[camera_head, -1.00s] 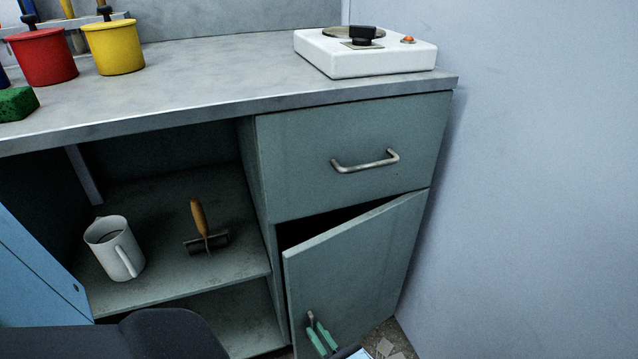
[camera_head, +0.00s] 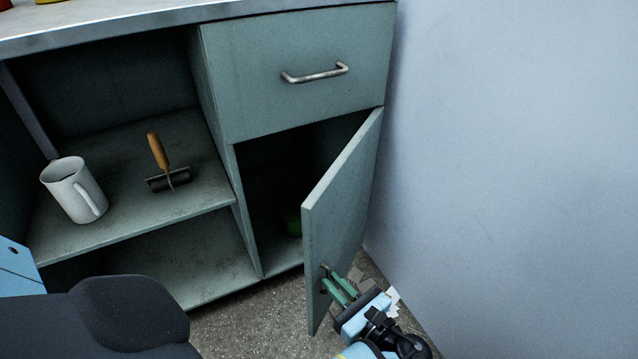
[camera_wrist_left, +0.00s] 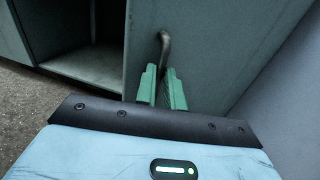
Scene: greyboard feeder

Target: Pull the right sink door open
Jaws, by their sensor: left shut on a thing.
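The right door (camera_head: 340,205) is a grey-green panel hinged on its right side, and it stands well open in the head view. Its dark metal handle (camera_wrist_left: 165,48) shows in the wrist view. My left gripper (camera_head: 338,287) has green fingers and is at the handle, low on the door's front face. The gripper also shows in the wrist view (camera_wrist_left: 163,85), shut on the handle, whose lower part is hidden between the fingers. My right gripper is not in view.
A drawer (camera_head: 300,95) with a metal handle is shut above the door. A white jug (camera_head: 72,190) and a wooden-handled roller (camera_head: 160,160) sit on the open shelf at left. A wall (camera_head: 510,150) stands close on the right.

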